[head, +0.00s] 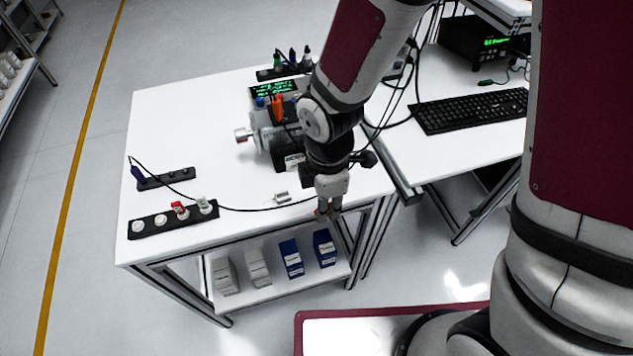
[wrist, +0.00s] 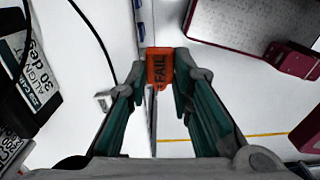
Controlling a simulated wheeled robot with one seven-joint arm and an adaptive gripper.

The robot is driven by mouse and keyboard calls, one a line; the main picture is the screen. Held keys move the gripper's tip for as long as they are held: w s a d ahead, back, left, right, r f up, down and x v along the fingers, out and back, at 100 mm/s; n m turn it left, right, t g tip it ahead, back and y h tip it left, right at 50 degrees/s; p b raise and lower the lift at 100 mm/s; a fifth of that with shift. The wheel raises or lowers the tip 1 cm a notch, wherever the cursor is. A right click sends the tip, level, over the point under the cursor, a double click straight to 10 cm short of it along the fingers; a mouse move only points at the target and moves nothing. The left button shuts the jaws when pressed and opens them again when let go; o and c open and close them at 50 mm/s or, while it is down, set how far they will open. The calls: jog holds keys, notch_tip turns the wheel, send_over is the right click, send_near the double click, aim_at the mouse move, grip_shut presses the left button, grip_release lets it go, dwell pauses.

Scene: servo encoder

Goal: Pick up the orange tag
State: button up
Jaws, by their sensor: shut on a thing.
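The orange tag (wrist: 159,68) is between my gripper's fingertips in the wrist view, with "FAIL" in dark letters on it. My gripper (wrist: 159,82) is shut on the tag. In the head view my gripper (head: 326,208) points down at the front right edge of the white table (head: 230,125). Only a small bit of orange shows at its fingertips there, and the rest of the tag is hidden. In the wrist view the tag is over the table's edge, with floor to the right.
A servo unit (head: 262,135) stands on the table behind my gripper. A black strip (head: 150,222) with several plugs lies front left, and a thin cable crosses the tabletop. Blue and grey boxes (head: 291,258) stand on the lower shelf. A keyboard (head: 470,110) lies on the right-hand desk.

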jog(key=s+d+p, duration=0.2)
jog(key=s+p, duration=0.2)
jog(key=s, duration=0.3)
jog(key=shift+s+r, duration=0.2)
jog(key=shift+r, duration=0.2)
jog(key=shift+d, duration=0.1)
